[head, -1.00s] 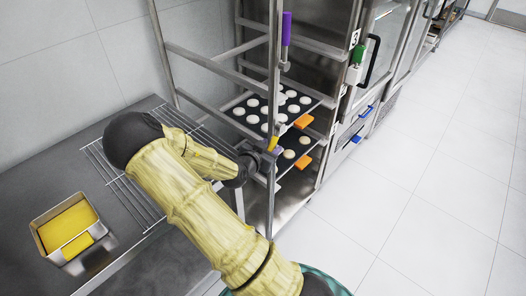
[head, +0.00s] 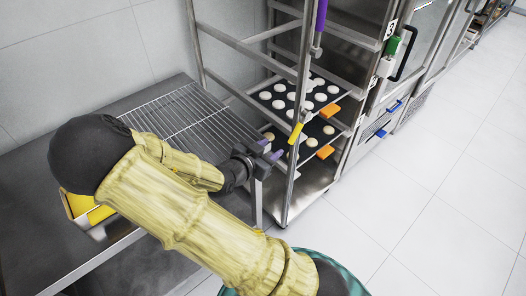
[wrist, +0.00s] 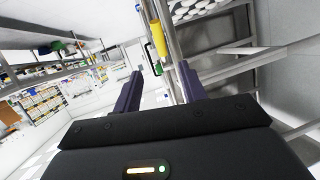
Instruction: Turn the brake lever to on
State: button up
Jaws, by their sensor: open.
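A yellow lever (head: 295,133) sits on the front post of the metal rack (head: 292,180), below a purple handle (head: 321,15). I cannot read any marking that shows which lever is the brake or its setting. My gripper (head: 271,150) is just left of the yellow lever and slightly lower in the head view, apart from it. In the wrist view, the yellow lever (wrist: 158,38) stands beyond and between the two purple fingers of my gripper (wrist: 160,82). The fingers are open with nothing between their tips.
The rack holds trays (head: 306,95) of pale rounds with orange grips (head: 330,112). A steel table with a wire grid (head: 190,120) is at left, with a yellow-filled tin partly behind my arm. An oven with a green handle (head: 392,46) stands right. The floor at right is clear.

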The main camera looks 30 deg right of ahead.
jog(key=v, duration=0.2)
jog(key=shift+a+r, duration=0.1)
jog(key=shift+a, duration=0.2)
jog(key=shift+s, duration=0.1)
jog(key=s+a+f+n+g+y+p, duration=0.1)
jog(key=a+f+n+g+y+p, duration=0.15)
jog(key=a+n+y, duration=0.65)
jog(key=s+r+n+g+y+p, duration=0.1)
jog(key=s+r+n+y, duration=0.2)
jog(key=s+r+n, duration=0.2)
jog(key=s+r, duration=0.3)
jog(key=shift+r+y, duration=0.25)
jog(key=shift+y, duration=0.15)
